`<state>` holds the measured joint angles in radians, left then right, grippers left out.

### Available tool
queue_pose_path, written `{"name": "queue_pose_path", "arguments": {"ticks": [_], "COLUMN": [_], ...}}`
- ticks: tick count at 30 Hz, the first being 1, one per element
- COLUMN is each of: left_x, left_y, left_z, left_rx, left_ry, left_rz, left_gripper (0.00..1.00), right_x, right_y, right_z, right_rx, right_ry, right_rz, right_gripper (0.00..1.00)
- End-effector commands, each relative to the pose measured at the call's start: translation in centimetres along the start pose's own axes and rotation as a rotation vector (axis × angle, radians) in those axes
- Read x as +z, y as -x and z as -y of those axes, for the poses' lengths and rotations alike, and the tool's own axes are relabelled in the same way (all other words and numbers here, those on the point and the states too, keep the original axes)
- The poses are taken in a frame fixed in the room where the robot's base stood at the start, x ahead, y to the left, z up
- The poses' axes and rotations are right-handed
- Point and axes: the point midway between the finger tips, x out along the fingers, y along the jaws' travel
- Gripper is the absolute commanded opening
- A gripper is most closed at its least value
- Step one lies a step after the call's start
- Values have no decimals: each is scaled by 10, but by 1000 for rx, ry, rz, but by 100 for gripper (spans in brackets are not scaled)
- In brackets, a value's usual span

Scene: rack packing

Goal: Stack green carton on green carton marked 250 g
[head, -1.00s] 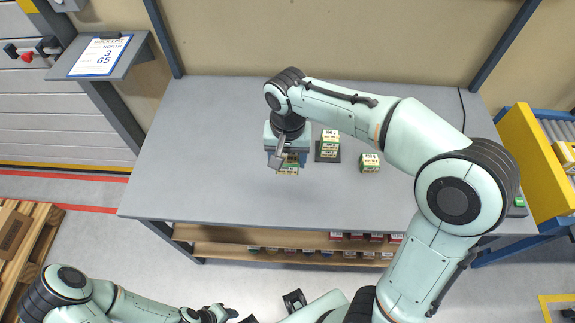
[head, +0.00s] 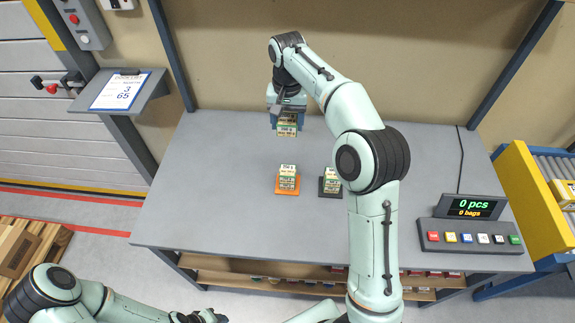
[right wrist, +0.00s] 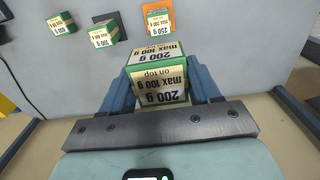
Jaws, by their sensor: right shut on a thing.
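My right gripper (head: 287,113) is shut on a green carton (head: 287,126) near the back of the table. In the right wrist view this carton (right wrist: 160,85) shows "200 g" and "max 100 g on top", between the blue fingers (right wrist: 162,90). The green carton marked 250 g (right wrist: 159,24) stands on an orange mat. It shows in the head view (head: 287,176) in front of my right gripper, apart from the held carton. My left gripper (head: 208,316) is at the bottom edge, and its jaws are unclear.
Another green-and-white carton (head: 332,174) stands on a dark mat (head: 329,192), partly behind my right arm. A further carton (right wrist: 62,24) stands beyond it in the right wrist view. A counter panel (head: 468,238) is at the right. The table's left side is clear.

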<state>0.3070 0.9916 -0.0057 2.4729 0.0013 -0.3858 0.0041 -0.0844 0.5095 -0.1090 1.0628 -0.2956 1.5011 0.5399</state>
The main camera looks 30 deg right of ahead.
Motion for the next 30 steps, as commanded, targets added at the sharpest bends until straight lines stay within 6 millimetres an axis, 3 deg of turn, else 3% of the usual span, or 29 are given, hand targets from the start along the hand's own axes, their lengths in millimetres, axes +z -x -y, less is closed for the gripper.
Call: {"name": "queue_pose_path", "arguments": {"ticks": [6, 12, 20, 30], "left_x": [16, 26, 28, 33], "left_y": [-14, -24, -26, -33], "left_z": [11, 18, 19, 23], "left_rx": [-7, -11, -12, -14], "left_ry": [7, 11, 12, 14], "left_rz": [20, 31, 34, 40], "left_gripper": [43, 43, 43, 43], "right_x": [4, 3, 2, 2], "right_y": [-65, -111, -133, -184], "right_z": [-2, -2, -1, -1], "right_rx": [5, 4, 1, 1], "right_ry": [1, 0, 0, 0], "right_rz": [9, 6, 1, 3], "right_gripper": [24, 24, 24, 24]}}
